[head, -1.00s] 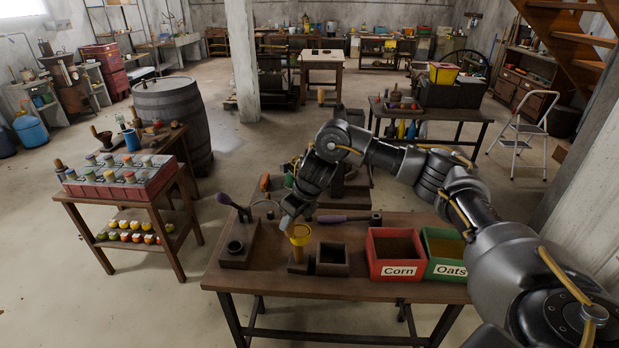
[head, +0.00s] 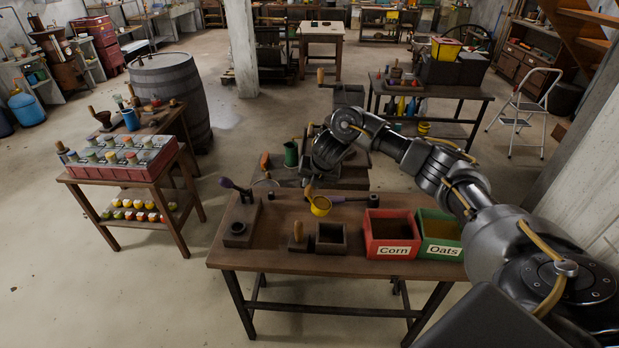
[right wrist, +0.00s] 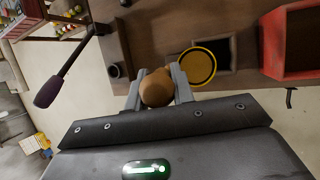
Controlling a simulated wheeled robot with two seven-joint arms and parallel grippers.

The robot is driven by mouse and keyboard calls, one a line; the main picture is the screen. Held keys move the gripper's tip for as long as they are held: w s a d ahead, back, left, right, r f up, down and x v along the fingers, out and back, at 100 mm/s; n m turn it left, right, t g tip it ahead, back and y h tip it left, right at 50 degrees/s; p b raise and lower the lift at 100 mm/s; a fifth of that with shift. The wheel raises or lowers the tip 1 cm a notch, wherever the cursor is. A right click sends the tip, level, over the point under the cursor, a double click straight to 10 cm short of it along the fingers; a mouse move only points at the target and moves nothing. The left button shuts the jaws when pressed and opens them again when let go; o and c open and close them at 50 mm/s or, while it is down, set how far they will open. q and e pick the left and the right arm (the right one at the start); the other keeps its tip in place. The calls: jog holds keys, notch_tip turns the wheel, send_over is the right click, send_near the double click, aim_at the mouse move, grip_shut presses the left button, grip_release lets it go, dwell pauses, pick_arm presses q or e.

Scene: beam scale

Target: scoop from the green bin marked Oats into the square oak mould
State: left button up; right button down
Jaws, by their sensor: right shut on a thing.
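The green bin marked Oats (head: 443,251) stands at the right end of the table, with brownish contents. The square mould (head: 331,247) is a dark, open box on the table left of the bins. My right gripper (head: 308,184) is shut on the wooden handle of a yellow scoop (head: 320,208). The scoop is held above the table, behind the mould in the head view. In the right wrist view, the gripper (right wrist: 159,88) grips the rounded handle end, and the scoop's round rim (right wrist: 213,65) partly covers the mould (right wrist: 222,48). Whether the scoop holds anything is unclear. My left gripper is out of view.
A red Corn bin (head: 389,250) stands between the mould and the Oats bin. A wooden-knobbed block (head: 297,244) stands just left of the mould. A round mould (head: 238,233) and purple-handled tools lie further left and behind. The table's front left is clear.

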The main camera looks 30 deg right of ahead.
aim_at(317, 199)
jog(key=f+b, duration=0.2)
jog(key=s+d+f+t+y+b, duration=0.1)
jog(key=f+b, duration=0.1)
jog(key=b, duration=0.1)
jog(key=d+f+y+b, duration=0.1)
jog(key=b, duration=0.2)
jog(key=shift+s+d+f+m+t, duration=0.2)
jog(key=shift+s+f+m+t, duration=0.1)
jog(key=shift+f+t, duration=0.1)
jog(key=shift+r, duration=0.35)
jog(key=shift+f, duration=0.35)
jog(key=shift+s+d+r+m+t+y+b, duration=0.15)
jog(key=shift+s+d+t+y+b, duration=0.4)
jog(key=shift+b, duration=1.05)
jog(key=shift+s+d+m+t+y+b, duration=0.25)
jog(key=shift+d+y+b, duration=0.4)
jog(key=shift+b, duration=0.95)
jog(key=shift+s+d+r+b, duration=0.1)
jog(key=shift+d+r+b, duration=0.1)
jog(key=shift+b, duration=0.25)
